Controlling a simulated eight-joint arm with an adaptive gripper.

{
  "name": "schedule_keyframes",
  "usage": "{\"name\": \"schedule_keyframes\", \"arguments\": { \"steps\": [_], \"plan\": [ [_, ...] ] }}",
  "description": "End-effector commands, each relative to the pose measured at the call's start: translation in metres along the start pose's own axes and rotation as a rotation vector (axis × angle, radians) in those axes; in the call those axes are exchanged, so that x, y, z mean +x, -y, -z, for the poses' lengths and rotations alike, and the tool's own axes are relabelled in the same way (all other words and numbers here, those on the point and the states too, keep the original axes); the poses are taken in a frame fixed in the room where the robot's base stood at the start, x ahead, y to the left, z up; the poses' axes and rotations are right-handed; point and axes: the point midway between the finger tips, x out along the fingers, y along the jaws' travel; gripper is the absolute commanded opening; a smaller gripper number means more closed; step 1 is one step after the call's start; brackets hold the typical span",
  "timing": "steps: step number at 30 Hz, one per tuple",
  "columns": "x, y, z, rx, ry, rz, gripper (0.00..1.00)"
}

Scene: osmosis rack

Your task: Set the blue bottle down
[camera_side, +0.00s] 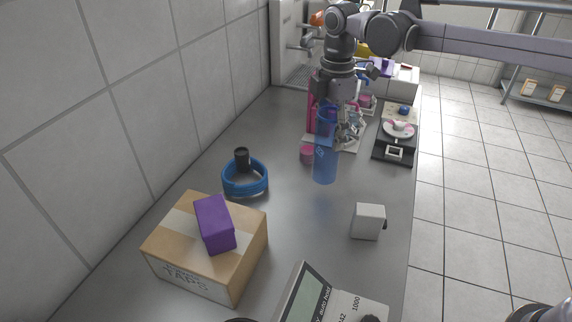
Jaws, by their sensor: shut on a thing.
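The blue bottle (326,160) is translucent and upright in the middle of the side view. My gripper (330,108) comes down from above and is shut on the bottle's upper part. The fingers are partly hidden behind or against the bottle. Whether the bottle's base touches the grey bench (290,218) cannot be told from this view.
A pink round item (307,154) sits close left of the bottle. A black scale-like device (395,148) stands right. A blue ring (245,180), a cardboard box (240,262) with a purple box (214,224) on it, and a white box (368,221) stand nearer. Bench between is clear.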

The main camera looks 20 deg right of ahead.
Motion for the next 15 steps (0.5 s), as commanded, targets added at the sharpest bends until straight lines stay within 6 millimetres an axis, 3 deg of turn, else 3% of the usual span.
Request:
{"name": "schedule_keyframes", "arguments": {
  "steps": [5, 15],
  "plan": [
    [0.008, -0.003, 0.013, 0.001, 0.0, 0.0, 0.25],
    [0.045, -0.003, 0.013, 0.001, 0.0, 0.0, 0.25]
  ]
}}
